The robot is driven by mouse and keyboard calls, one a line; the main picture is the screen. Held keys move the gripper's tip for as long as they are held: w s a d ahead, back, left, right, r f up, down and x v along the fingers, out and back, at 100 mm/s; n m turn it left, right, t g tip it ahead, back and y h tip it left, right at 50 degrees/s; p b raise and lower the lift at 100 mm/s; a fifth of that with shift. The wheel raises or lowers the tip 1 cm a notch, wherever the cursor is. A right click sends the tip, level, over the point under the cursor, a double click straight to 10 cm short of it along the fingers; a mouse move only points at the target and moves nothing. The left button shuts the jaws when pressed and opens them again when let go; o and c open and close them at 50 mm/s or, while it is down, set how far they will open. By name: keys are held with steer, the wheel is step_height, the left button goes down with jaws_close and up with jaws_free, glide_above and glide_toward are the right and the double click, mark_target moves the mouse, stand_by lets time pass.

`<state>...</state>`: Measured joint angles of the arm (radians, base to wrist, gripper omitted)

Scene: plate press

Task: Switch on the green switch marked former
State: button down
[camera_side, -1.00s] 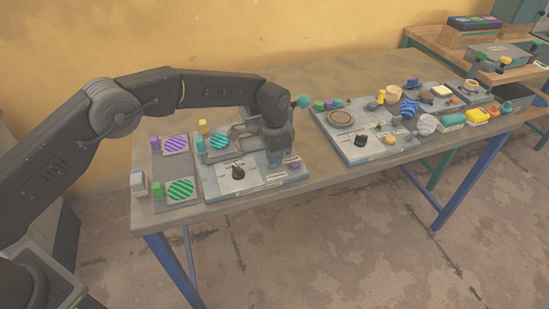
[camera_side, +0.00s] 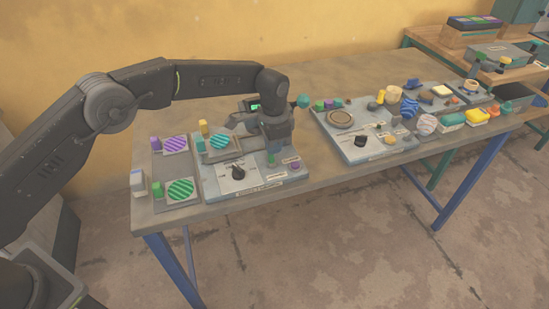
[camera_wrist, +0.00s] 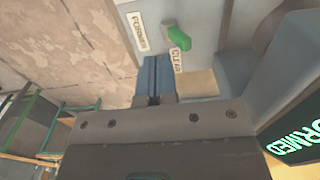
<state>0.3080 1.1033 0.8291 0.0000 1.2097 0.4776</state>
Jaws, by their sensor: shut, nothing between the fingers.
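The green switch (camera_wrist: 180,38) shows in the wrist view on the grey panel, its lever leaning to the lower right in the picture. A label reading FORMER (camera_wrist: 137,31) is to its left, and a second small label (camera_wrist: 177,60), apparently CLEAR, is just below it. My gripper (camera_wrist: 153,80) is shut and empty, its blue fingers below and left of the switch with a gap seen between. In the side view my gripper (camera_side: 271,158) is over the right part of the front panel, and I cannot make out the switch there.
A display (camera_wrist: 300,148) with lit green letters, partly cut off and ending in ORMED, also shows in the side view (camera_side: 254,107). A black knob (camera_side: 238,172) and a purple button (camera_side: 295,164) are on the panel. Striped plates (camera_side: 181,189) lie at left.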

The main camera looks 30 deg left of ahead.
steer(key=shift+s+d+r, duration=0.15)
steer(key=shift+r, duration=0.9)
steer(key=shift+s+d+r, duration=0.1)
steer(key=shift+r, duration=0.95)
